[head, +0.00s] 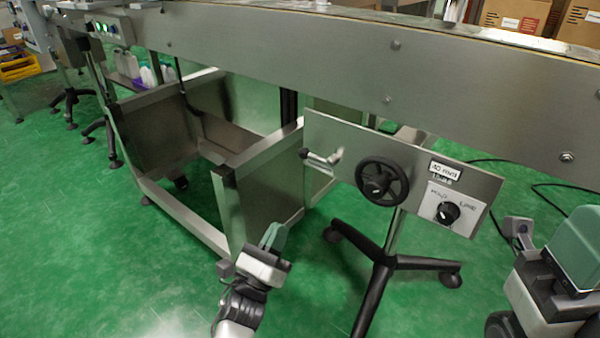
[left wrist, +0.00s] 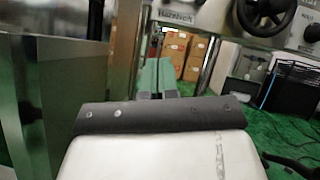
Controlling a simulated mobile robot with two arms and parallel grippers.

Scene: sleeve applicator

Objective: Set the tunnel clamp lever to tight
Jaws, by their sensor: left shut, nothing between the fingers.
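A small metal lever with a black tip (head: 322,158) sits at the left end of the brushed-metal control panel (head: 410,160). I take it to be the clamp lever; its tight and loose marks cannot be read. My left gripper (head: 273,236) is below and left of the lever, apart from it, with its green fingers shut and empty. In the left wrist view the shut fingers (left wrist: 157,76) point under the panel's lower edge. My right arm is at the lower right of the head view; its finger opening cannot be made out.
A black handwheel (head: 383,181) and a black knob (head: 447,212) are on the same panel. The panel hangs under a long metal conveyor (head: 330,55), on a stand with black legs (head: 385,262). A metal bin frame (head: 255,180) stands left. Green floor is free in front.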

